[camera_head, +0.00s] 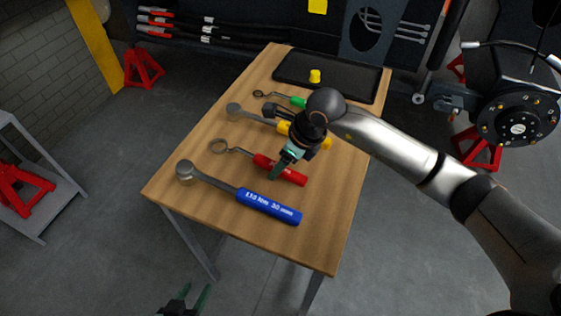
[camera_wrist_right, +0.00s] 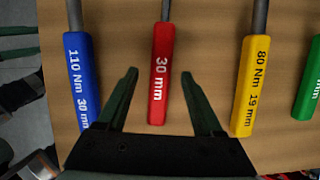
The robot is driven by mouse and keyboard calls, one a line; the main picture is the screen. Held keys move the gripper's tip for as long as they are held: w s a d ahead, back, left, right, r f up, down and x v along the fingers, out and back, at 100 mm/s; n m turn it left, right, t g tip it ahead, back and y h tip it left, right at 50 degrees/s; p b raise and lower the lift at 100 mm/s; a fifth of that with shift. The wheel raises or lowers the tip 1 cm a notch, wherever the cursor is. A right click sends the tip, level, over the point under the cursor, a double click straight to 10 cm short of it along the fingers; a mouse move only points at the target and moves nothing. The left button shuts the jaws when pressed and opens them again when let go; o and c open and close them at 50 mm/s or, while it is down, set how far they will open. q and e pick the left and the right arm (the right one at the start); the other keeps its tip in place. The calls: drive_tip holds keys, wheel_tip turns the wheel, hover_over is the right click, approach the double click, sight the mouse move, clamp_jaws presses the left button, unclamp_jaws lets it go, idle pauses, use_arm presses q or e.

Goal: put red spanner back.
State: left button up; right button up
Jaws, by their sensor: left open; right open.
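The red spanner (camera_head: 293,175), marked 30 mm, lies on the wooden table between the blue wrench and the yellow wrench, its ring end to the left. In the right wrist view its red handle (camera_wrist_right: 160,90) stands between the spread fingers of my right gripper (camera_wrist_right: 159,74), with a gap on each side. My right gripper (camera_head: 279,170) is open above the handle, and its hand hides part of it in the head view. My left gripper (camera_head: 187,298) is open and empty at the bottom edge of the head view, away from the table.
The blue torque wrench (camera_head: 268,205) and yellow torque wrench (camera_head: 284,127) lie on either side. A green-handled spanner (camera_head: 298,102) lies farther back. A black tray (camera_head: 350,82) with a small yellow object (camera_head: 315,76) is at the far end. Wrenches hang on the back wall.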

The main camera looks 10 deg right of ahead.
drive_tip(key=v, duration=1.2)
drive_tip(key=shift+s+a+f, duration=0.1)
